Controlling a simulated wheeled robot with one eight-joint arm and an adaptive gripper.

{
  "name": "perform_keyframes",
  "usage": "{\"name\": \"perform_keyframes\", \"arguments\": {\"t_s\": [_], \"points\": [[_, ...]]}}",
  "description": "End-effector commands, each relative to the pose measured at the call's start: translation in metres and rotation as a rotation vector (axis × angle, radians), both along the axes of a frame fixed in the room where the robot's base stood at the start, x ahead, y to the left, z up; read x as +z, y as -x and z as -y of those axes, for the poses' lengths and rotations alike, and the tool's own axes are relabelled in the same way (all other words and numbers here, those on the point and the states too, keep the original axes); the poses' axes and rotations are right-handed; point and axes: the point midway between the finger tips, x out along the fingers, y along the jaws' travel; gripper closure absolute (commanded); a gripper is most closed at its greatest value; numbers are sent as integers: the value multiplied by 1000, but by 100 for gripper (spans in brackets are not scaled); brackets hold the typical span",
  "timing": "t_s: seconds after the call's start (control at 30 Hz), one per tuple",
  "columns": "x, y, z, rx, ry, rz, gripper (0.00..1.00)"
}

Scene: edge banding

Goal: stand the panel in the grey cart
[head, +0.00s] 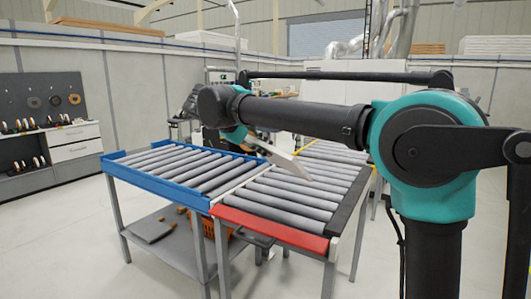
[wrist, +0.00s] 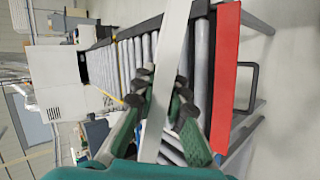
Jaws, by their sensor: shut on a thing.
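The panel (wrist: 174,45) is a pale, narrow board seen nearly edge-on in the wrist view. It runs from the top edge down between the fingers of my gripper (wrist: 164,92), which is shut on it. In the head view the panel (head: 286,160) is a thin, tilted pale piece over the rollers, below the end of my arm. My gripper's fingers are hard to make out there. I cannot tell from these views whether the panel touches the rollers. I cannot make out a grey cart for certain in either view.
A roller table with a blue-edged section (head: 160,191) and a red front bar (head: 270,229) stands below my arm. A grey lower shelf (head: 180,250) holds dark and orange items. A cabinet (head: 74,142) with tape rolls stands at left. The floor at front left is clear.

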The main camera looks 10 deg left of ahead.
Motion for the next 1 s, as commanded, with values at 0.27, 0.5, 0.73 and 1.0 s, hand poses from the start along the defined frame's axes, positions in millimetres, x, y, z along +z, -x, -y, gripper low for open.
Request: {"name": "perform_keyframes", "arguments": {"t_s": [0.27, 0.5, 0.73, 1.0], "points": [[14, -2, 2, -5, -200, -211, 100], [24, -2, 2, -4, -372, -393, 100], [32, -2, 2, -4, -519, -550, 100], [34, 0, 0, 1, -556, -590, 100]]}}
